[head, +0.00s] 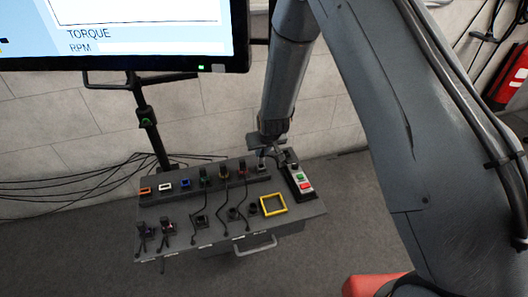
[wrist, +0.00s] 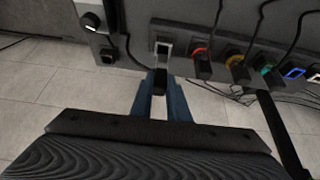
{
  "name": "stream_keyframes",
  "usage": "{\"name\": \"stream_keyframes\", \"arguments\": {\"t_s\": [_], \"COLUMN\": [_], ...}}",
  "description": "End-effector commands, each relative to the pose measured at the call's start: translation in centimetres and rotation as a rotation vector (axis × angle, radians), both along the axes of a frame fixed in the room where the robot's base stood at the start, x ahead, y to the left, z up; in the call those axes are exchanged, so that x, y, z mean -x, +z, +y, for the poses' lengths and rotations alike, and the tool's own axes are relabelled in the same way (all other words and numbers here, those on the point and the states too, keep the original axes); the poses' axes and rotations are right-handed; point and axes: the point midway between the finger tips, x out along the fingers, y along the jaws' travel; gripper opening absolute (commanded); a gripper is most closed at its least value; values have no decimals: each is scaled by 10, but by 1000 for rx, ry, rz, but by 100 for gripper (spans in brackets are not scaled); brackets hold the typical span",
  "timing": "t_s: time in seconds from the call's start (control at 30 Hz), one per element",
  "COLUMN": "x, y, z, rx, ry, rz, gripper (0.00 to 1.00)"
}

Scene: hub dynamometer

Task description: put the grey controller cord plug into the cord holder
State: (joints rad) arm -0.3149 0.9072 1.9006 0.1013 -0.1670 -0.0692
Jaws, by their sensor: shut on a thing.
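My gripper (head: 263,155) is over the back right of the bench, at the right end of the row of coloured ports. In the wrist view its two blue fingers (wrist: 160,92) are shut on a small dark plug (wrist: 160,86), which I take as the grey controller cord plug. The grey-framed port (wrist: 163,47) lies just beyond the fingertips. I cannot tell whether the plug still touches it. Several small dark holders stand along the bench front, one of them (head: 253,208) beside the yellow frame. I cannot tell which is the cord holder.
The controller box (head: 302,183) with green and red buttons stands close right of my gripper. Plugs with black cords sit in neighbouring ports, including the red one (wrist: 201,55). A yellow square frame (head: 273,204) lies on the front right of the bench (head: 300,216). A monitor hangs above left.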

Motion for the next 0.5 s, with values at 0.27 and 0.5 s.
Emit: {"name": "stream_keyframes", "arguments": {"t_s": [0.27, 0.5], "x": [6, 18], "y": [0, 0], "z": [-1, -5], "rx": [1, 0], "ry": [0, 0], "rz": [2, 1], "gripper": [0, 0]}}
